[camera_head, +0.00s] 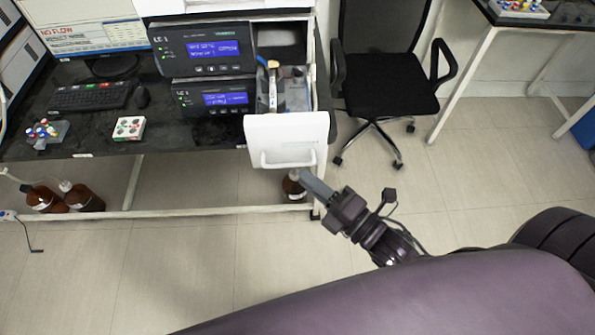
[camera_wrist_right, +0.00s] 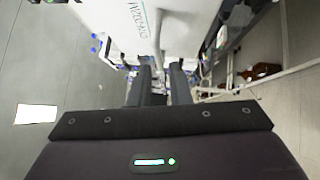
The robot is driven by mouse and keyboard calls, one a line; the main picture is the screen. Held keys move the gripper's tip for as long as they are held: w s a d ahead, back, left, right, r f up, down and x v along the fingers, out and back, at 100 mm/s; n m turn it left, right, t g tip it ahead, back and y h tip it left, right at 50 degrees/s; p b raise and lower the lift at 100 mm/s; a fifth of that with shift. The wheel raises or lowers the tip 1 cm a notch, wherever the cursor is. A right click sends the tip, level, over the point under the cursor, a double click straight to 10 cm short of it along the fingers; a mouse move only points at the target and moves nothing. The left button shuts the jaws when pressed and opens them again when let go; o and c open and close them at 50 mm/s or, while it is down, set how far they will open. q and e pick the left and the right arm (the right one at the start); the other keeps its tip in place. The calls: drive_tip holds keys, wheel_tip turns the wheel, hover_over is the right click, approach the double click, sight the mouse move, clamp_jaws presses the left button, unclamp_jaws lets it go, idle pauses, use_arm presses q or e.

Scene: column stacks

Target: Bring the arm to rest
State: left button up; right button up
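My right gripper (camera_head: 308,176) is in the head view, just below and right of the open white drawer (camera_head: 262,133) and its handle (camera_head: 287,158). In the right wrist view, its two dark fingers (camera_wrist_right: 160,80) stand apart with a narrow gap, and I see nothing clearly held between them. White surfaces lie beyond the fingertips there. Whether the fingertips touch the drawer is hard to tell, but they look apart from the handle. My left gripper is not in view.
Two LC instruments (camera_head: 205,48) stand on the black bench, with a keyboard (camera_head: 92,96) and vial racks. A brown bottle (camera_head: 293,187) stands beneath the drawer. A black office chair (camera_head: 390,85) is at the back right. The floor right of my gripper is open.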

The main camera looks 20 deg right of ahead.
drive_tip(key=shift+s+d+f, duration=0.1)
drive_tip(key=shift+s+d, duration=0.25)
drive_tip(key=shift+s, duration=0.3)
drive_tip(key=d+f+m+g+h, duration=0.2)
drive_tip(key=d+f+m+h, duration=0.15)
drive_tip(key=f, duration=0.65)
drive_tip(key=d+f+m+g+h, duration=0.1)
drive_tip(key=d+f+m+h, duration=0.15)
drive_tip(key=d+f, duration=0.45)
drive_tip(key=d+f+m+g+h, duration=0.2)
drive_tip(key=f+m, duration=0.2)
drive_tip(key=f, duration=0.8)
drive_tip(key=s+d+f+m+g+h+b, duration=0.1)
drive_tip(key=s+f+m+g, duration=0.25)
drive_tip(key=s+f, duration=0.5)
drive_tip(key=s+f+m+g+h, duration=0.1)
drive_tip(key=s+f+m+g, duration=0.3)
drive_tip(key=f, duration=0.8)
drive_tip(key=s+a+f+m+g, duration=0.1)
drive_tip(key=s+a+f+m, duration=0.1)
drive_tip(key=s, duration=0.4)
drive_tip(key=s+a+f+m+g, duration=0.2)
drive_tip(key=s+a+f+m, duration=0.1)
drive_tip(key=s, duration=0.3)
drive_tip(key=shift+s+a+f+y, duration=0.15)
drive_tip(key=shift+a+f+y, duration=0.05)
drive_tip(key=shift+a+y, duration=0.1)
drive_tip(key=shift+m+g, duration=0.25)
